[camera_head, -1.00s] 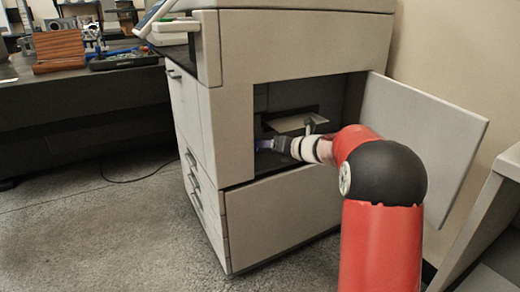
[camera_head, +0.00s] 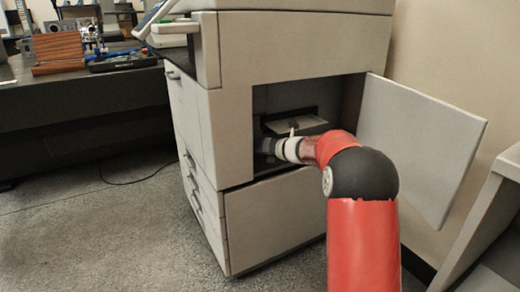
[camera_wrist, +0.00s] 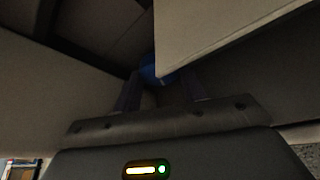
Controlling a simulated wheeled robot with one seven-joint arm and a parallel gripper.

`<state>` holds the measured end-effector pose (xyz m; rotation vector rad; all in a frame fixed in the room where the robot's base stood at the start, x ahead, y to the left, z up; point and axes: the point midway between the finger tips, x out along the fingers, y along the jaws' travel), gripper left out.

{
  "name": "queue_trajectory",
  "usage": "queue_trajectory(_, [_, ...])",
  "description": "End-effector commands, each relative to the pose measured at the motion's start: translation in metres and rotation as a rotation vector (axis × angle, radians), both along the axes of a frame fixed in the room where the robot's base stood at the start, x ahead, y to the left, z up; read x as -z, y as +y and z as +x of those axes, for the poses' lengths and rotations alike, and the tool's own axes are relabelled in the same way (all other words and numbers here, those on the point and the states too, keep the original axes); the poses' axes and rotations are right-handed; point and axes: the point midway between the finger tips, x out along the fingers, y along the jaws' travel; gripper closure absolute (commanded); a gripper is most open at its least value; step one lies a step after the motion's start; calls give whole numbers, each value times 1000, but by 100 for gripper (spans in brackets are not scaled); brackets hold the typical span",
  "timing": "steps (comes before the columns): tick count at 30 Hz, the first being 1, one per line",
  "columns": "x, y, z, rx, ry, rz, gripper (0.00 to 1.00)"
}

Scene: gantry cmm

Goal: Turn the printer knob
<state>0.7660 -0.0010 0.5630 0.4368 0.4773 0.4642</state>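The printer (camera_head: 285,50) stands in the middle of the head view with its side compartment open. A blue rounded part (camera_wrist: 150,68), which looks like the knob, shows in the wrist view just beyond and between my fingertips. A pale panel edge covers part of it. My gripper (camera_wrist: 162,78) has its two fingers apart, one on each side of the blue part. I cannot tell whether they touch it. In the head view my gripper (camera_head: 262,152) is inside the compartment, dark and small, and the knob cannot be made out there.
The open side door (camera_head: 420,145) stands to the right of my arm. A pale tray (camera_head: 295,122) lies inside the compartment above my gripper. A grey slanted unit (camera_head: 490,215) stands at lower right. A dark bench (camera_head: 80,115) with several items is at left. Floor is clear at front left.

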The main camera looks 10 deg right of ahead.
Motion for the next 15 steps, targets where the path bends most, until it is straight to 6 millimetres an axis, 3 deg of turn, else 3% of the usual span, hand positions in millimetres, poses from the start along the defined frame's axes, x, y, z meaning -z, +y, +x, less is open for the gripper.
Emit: queue_trajectory(15, [-1,-2,0,2,40,125,82])
